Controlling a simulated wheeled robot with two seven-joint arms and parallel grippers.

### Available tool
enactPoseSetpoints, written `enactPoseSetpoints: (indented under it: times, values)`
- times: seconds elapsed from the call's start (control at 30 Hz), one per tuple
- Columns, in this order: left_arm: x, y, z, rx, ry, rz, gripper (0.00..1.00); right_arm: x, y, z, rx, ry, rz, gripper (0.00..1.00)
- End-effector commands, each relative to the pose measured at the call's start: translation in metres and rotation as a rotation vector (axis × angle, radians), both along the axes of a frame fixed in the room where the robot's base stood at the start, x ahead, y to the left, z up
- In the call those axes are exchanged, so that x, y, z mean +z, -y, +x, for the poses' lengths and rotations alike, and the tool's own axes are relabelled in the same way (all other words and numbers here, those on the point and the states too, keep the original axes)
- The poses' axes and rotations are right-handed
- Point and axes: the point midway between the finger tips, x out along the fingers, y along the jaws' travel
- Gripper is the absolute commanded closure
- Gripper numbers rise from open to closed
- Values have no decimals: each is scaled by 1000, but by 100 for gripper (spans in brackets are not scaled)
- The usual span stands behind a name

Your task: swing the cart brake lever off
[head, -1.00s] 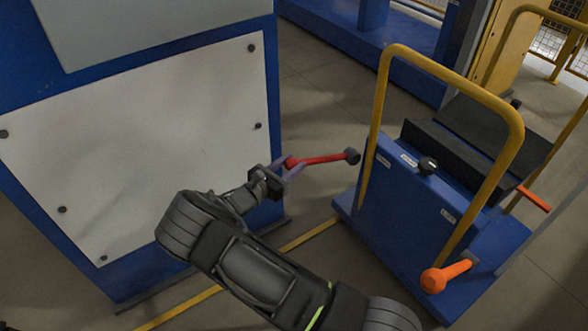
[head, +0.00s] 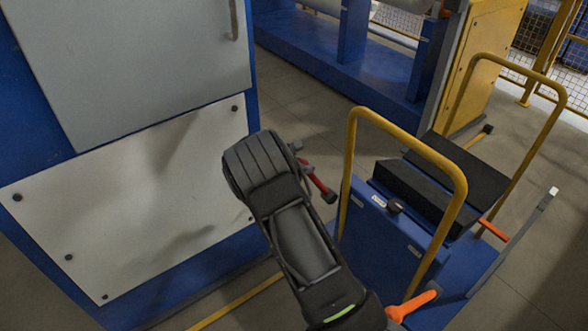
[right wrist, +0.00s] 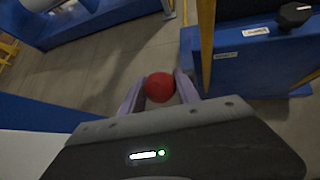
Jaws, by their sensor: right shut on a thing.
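The cart (head: 385,250) is blue with yellow hoop rails and black pads, and stands right of centre in the head view. A red lever (head: 318,184) with a dark hub at one end slants up and left beside the cart's near-left rail. My right gripper (right wrist: 160,82) is shut on the lever's red ball knob (right wrist: 160,88), which sits between its pale purple fingers in the right wrist view. In the head view my right forearm hides most of the gripper and the knob. My left gripper is not in view.
A tall blue and white cabinet (head: 130,215) stands close on the left. An orange handle (head: 412,305) sticks out at the cart's near side, and another orange bar (head: 495,230) shows on its right. A yellow line (head: 235,302) runs along the floor. Open floor (head: 300,90) lies behind the cart.

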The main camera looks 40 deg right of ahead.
Motion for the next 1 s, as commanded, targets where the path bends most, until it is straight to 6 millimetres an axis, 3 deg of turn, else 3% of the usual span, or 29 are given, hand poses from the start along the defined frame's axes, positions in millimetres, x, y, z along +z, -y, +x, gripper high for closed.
enactPoseSetpoints:
  times: [0.13,0.53,0.57,0.8,1.0]
  values:
    - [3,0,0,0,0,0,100,5,9,0,-1,1,-4,100]
    - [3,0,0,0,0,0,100,7,11,0,-2,2,-7,100]
    - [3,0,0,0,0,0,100,7,11,0,-2,2,-7,60]
    - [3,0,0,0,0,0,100,6,10,0,-1,2,-4,41]
    - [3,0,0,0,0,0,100,5,9,0,-1,1,-3,41]
